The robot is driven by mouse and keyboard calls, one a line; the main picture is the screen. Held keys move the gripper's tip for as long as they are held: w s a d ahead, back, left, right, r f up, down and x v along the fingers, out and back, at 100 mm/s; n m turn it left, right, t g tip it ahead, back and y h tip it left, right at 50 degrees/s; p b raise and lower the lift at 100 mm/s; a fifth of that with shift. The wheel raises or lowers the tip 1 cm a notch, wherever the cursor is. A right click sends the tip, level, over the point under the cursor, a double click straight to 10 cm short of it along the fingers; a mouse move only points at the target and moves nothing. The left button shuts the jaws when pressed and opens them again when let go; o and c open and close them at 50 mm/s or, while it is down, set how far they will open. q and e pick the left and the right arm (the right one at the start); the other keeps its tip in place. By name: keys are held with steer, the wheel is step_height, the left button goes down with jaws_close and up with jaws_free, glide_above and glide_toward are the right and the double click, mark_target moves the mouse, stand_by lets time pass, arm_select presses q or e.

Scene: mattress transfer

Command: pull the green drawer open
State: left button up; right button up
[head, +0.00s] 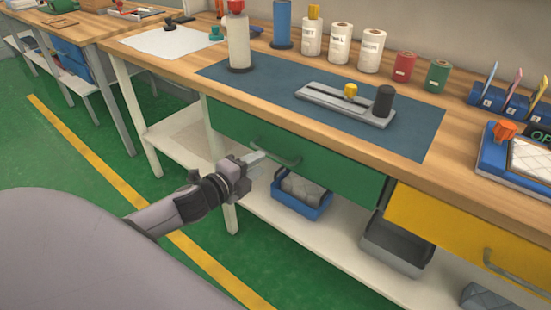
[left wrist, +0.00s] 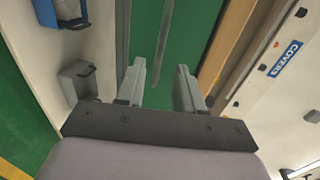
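The green drawer (head: 335,174) sits under the wooden workbench top, and its front looks flush with the bench. Its grey bar handle (head: 276,153) is on the left part of the front. My left gripper (head: 257,158) is just left of and below the handle, pointing at the drawer front. In the left wrist view my left gripper (left wrist: 162,76) has its two fingers apart with nothing held between them. The green drawer front (left wrist: 190,35) lies beyond the fingers, with a thin grey bar, probably the handle, ahead of the gap. My right gripper is not in view.
A yellow drawer (head: 470,228) with its own handle is right of the green one. Blue bin (head: 303,207) and grey bin (head: 395,248) stand on the lower shelf. A white bench leg (head: 226,205) is close to my left gripper. Bottles and rolls stand on the benchtop.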

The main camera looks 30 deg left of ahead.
arm_select(q)
steer(key=shift+x, duration=2.95)
jaws_close()
